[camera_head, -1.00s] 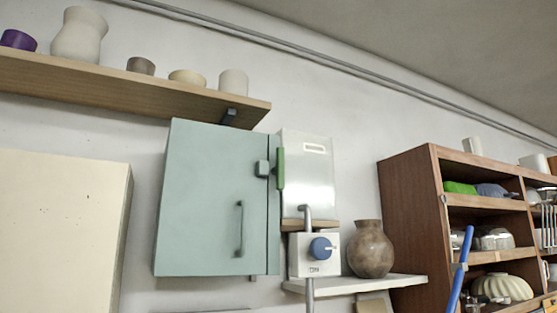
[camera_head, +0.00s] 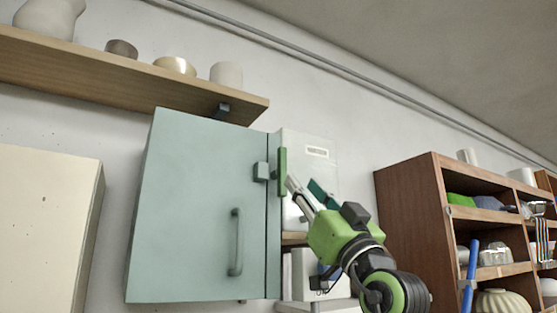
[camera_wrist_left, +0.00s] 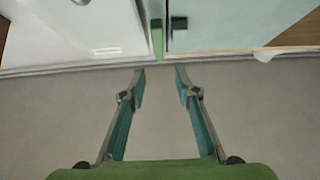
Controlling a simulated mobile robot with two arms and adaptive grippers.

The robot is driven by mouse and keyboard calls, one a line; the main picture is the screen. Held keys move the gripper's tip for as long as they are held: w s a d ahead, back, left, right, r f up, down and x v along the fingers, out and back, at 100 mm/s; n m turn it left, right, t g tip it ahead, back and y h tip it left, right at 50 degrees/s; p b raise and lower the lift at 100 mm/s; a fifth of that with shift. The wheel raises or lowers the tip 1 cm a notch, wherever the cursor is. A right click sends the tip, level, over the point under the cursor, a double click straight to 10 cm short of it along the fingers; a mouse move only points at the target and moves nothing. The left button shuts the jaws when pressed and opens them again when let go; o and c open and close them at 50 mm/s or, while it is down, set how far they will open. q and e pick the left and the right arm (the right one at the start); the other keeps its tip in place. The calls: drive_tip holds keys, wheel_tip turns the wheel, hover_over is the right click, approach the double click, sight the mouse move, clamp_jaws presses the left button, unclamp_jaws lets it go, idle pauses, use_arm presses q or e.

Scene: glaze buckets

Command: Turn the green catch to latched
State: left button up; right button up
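The green catch (camera_head: 282,171) is a narrow upright bar at the right edge of the teal cabinet (camera_head: 200,200), beside a small grey-teal block (camera_head: 261,172) on the door. The door looks closed. My left gripper (camera_head: 303,187) is just right of the catch in the head view, its fingers pointing up toward it. In the left wrist view the gripper (camera_wrist_left: 160,72) is open and empty. The catch (camera_wrist_left: 157,40) stands just beyond the fingertips, roughly centred between them; I see no contact. My right gripper is in neither view.
A white box (camera_head: 310,145) is on the wall right of the cabinet, close behind my left gripper. A wooden shelf (camera_head: 130,78) with pots runs above. A brown shelving unit (camera_head: 410,225) stands at the right. A cream cabinet (camera_head: 45,230) is at the left.

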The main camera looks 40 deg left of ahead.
sight(284, 161)
use_arm(q)
drive_tip(key=p+x, duration=0.7)
drive_tip(key=x, duration=0.4)
drive_tip(key=shift+a+r, duration=0.25)
drive_tip(key=shift+w+a+r, duration=0.25)
drive_tip(key=shift+a+r, duration=0.05)
drive_tip(key=shift+r, duration=0.05)
drive_tip(key=shift+a, duration=0.1)
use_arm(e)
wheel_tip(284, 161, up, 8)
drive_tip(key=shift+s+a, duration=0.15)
use_arm(q)
clamp_jaws()
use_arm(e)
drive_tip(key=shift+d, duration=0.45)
